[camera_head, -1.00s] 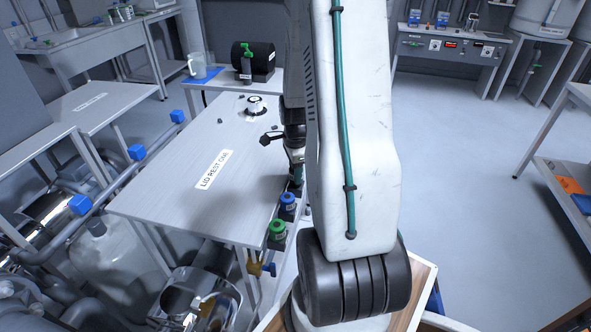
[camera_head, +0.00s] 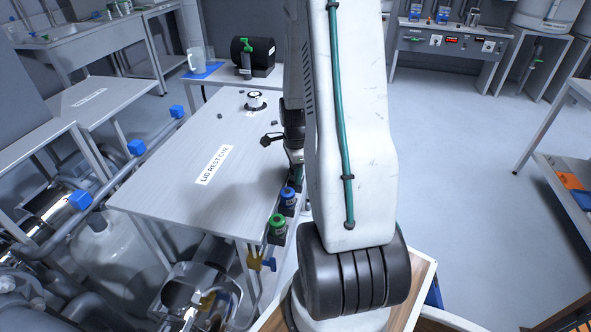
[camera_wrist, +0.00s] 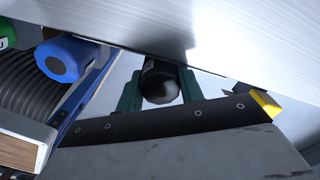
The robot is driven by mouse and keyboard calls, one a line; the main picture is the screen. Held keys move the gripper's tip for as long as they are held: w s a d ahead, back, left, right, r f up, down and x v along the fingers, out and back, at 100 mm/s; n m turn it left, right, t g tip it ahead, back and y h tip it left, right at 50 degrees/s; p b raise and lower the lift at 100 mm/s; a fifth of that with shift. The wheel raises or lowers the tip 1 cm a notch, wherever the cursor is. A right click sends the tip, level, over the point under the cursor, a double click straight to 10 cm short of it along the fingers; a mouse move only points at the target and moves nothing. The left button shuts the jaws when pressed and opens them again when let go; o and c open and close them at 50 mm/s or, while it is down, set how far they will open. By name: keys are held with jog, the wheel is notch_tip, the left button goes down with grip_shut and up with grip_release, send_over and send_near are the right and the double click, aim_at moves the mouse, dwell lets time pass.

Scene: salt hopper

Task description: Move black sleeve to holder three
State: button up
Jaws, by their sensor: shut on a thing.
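The black sleeve (camera_wrist: 160,82) shows in the wrist view as a dark cylinder with a rounded, shiny end. My gripper (camera_wrist: 160,92) has its green fingers on both sides of it and is shut on it, close under the edge of a metal tabletop. In the head view my arm hides most of the gripper and the sleeve, at the table's right edge. A blue sleeve (camera_head: 287,194) and a green sleeve (camera_head: 277,223) stand in holders along that edge. The blue one (camera_wrist: 65,60) is left of my gripper in the wrist view. No holder number is readable.
The metal table (camera_head: 165,190) carries a "LID REST ONE" label, a round black-and-white knob (camera_head: 255,99) and small dark pieces. A dark strip with screws (camera_wrist: 190,118) lies just below the fingers in the wrist view. Open floor (camera_head: 450,170) spreads to the right.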

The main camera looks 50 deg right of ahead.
jog(key=o, duration=1.3)
jog(key=shift+w+d, duration=0.1)
jog(key=shift+c, duration=0.4)
jog(key=shift+o, duration=0.9)
